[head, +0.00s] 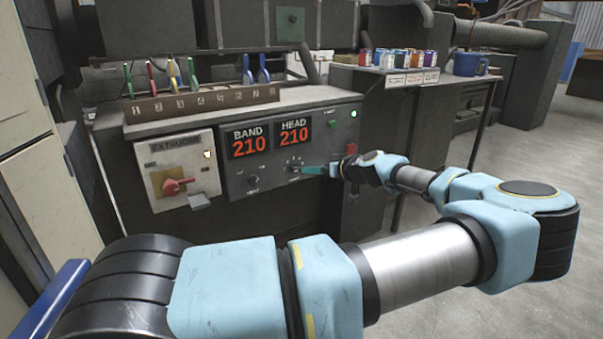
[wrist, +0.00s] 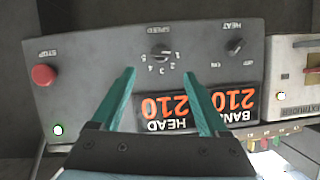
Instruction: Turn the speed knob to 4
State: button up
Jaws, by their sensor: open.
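The speed knob (wrist: 160,52) is a small dark knob on the grey control panel, with numbers 1 to 5 around it. It appears upside down in the wrist view. Its pointer is too small to read surely. In the head view the knob (head: 294,162) sits below the HEAD display. My gripper (wrist: 159,72) is open, its two teal fingers spread to either side of the knob's line in the picture. The fingertips look short of the knob; I see no contact. In the head view my gripper (head: 309,168) reaches in from the right, close to the panel.
The heat knob (wrist: 236,46) and the red stop button (wrist: 43,74) share the panel. BAND and HEAD displays (head: 272,138) both read 210. The extruder box (head: 177,170) with a red switch stands left. Clamps (head: 172,75) stand on a rack above. Cans (head: 398,59) stand on the table behind.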

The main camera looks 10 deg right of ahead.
aim_at(298, 169)
jog(key=x, duration=0.9)
jog(key=shift+a+f, duration=0.1)
grip_shut()
dwell(0.4)
